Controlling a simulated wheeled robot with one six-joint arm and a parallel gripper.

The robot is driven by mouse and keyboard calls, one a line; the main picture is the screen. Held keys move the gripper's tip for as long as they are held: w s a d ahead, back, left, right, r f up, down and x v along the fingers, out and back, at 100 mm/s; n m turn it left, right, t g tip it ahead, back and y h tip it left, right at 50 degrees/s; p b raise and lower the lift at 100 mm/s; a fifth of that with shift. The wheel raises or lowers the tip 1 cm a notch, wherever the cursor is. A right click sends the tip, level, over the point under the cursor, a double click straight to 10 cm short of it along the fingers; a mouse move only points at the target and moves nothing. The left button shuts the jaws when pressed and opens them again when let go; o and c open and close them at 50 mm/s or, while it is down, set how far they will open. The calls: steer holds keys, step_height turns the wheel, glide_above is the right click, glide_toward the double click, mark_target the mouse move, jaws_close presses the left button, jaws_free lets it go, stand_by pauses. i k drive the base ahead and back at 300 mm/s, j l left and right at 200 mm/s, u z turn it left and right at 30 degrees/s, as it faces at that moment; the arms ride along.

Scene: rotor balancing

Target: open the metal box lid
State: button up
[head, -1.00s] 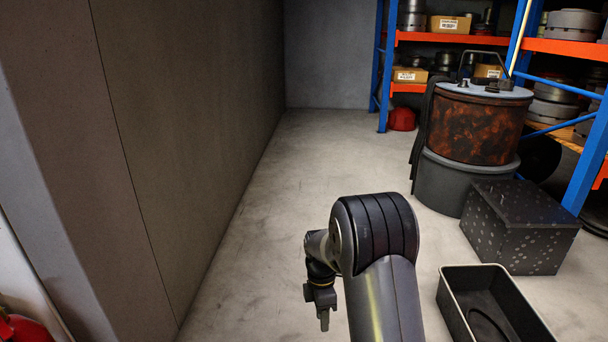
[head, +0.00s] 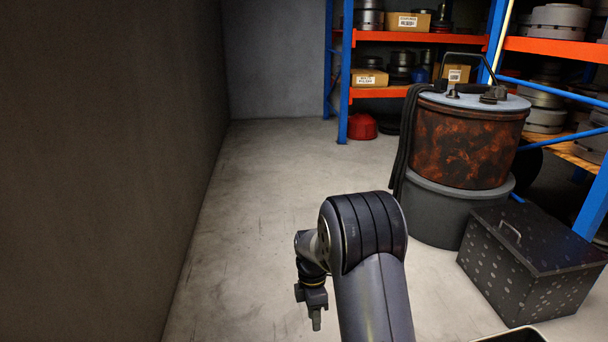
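The metal box (head: 530,285) is a dark, speckled box on the floor at the lower right of the head view. Its lid (head: 545,240) is shut and has a small handle (head: 510,231) near its left edge. My gripper (head: 316,322) points down over the floor at the lower middle, well to the left of the box and apart from it. The fingers look narrow and close together, but they are too small to tell whether they are open or shut. I see nothing held.
A rusty drum (head: 466,142) on a grey base (head: 445,210) stands behind the box, with a dark hose on its left. Shelving with blue posts (head: 345,75) fills the back right. A tray rim (head: 512,337) shows at the bottom edge. Floor is clear at left-middle, beside the wall (head: 100,150).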

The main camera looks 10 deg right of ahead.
mark_target(545, 246)
steer(key=i+z, duration=0.2)
steer(key=i, duration=0.35)
steer(key=i+z, duration=0.2)
steer(key=i, duration=0.35)
steer(key=i+j+z, duration=0.15)
steer(key=i, duration=0.4)
steer(key=i+l+z, duration=0.15)
steer(key=i+z, duration=0.5)
steer(key=z, duration=0.25)
steer(key=i+z, duration=0.45)
steer(key=i+j+z, duration=0.2)
steer(key=z, duration=0.25)
steer(key=i+z, duration=0.4)
steer(key=i+j+z, duration=0.2)
steer(key=i+z, duration=0.25)
steer(key=k, duration=0.1)
